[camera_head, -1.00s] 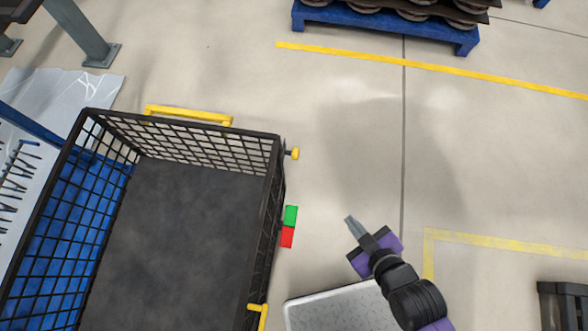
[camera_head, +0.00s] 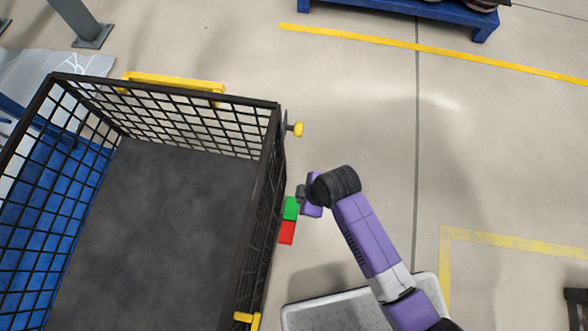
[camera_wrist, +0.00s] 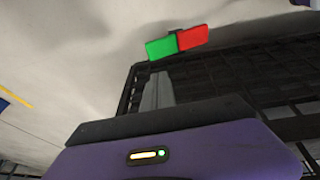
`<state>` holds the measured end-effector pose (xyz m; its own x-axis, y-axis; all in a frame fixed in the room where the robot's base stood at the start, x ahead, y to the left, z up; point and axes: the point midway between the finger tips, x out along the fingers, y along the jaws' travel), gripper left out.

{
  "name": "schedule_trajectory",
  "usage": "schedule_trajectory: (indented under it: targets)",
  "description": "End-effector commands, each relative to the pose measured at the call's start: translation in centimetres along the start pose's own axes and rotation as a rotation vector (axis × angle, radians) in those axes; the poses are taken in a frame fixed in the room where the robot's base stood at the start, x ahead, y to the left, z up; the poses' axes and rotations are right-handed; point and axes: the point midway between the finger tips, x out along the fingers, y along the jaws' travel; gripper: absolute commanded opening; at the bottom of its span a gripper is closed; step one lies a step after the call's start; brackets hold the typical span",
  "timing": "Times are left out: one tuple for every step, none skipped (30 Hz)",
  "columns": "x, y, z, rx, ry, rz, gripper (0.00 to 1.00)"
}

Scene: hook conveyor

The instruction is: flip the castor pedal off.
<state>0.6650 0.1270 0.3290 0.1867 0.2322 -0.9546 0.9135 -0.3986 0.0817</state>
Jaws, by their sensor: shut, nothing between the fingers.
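The castor pedal has a green half (camera_head: 290,208) and a red half (camera_head: 286,233), sticking out low at the right side of the black mesh cart (camera_head: 262,180). In the wrist view the green half (camera_wrist: 160,48) is at left and the red half (camera_wrist: 193,38) at right, on a dark mount. My gripper (camera_head: 301,191) is just beyond the green end in the head view, its fingertips mostly hidden by my wrist. In the wrist view my gripper (camera_wrist: 156,88) shows shut, empty grey fingers pointing toward the green half. I cannot tell whether they touch it.
The cart has a yellow handle (camera_head: 175,83) on its far rim and a yellow knob (camera_head: 298,129) at its far right corner. A blue pallet (camera_head: 400,20) stands far off behind a yellow floor line.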

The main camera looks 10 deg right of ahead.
Motion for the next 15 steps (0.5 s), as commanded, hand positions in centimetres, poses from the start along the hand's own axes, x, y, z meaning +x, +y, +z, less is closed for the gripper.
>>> schedule_trajectory:
  targets:
    - [0.0, 0.0, 0.0, 0.000, 0.000, 0.001, 0.00]
    - [0.0, 0.0, 0.0, 0.001, 0.000, 0.001, 0.00]
    - [0.1, 0.0, 0.0, 0.001, 0.000, 0.001, 0.00]
    - [0.3, 0.0, 0.0, 0.001, 0.000, 0.001, 0.00]
    - [0.5, 0.0, 0.1, 0.001, 0.000, 0.001, 0.00]
    - [0.8, 0.0, 0.1, 0.001, 0.000, 0.000, 0.00]
    - [1.2, 0.0, 0.1, 0.001, -0.001, 0.000, 0.00]
    - [1.6, -0.1, 0.1, 0.001, -0.001, 0.000, 0.00]
    - [2.2, -0.1, 0.1, 0.001, -0.001, 0.000, 0.00]
    - [2.7, 0.0, 0.1, 0.001, 0.000, 0.001, 0.00]
    - [3.3, 0.0, 0.1, 0.001, 0.000, 0.001, 0.00]
    - [4.1, 0.0, 0.2, 0.001, -0.001, 0.000, 0.00]
    - [4.7, 0.0, 0.1, 0.001, 0.000, 0.001, 0.00]
    - [5.4, -0.1, 0.2, 0.001, -0.001, 0.000, 0.00]
    - [6.2, -0.1, 0.2, 0.001, -0.001, 0.000, 0.00]
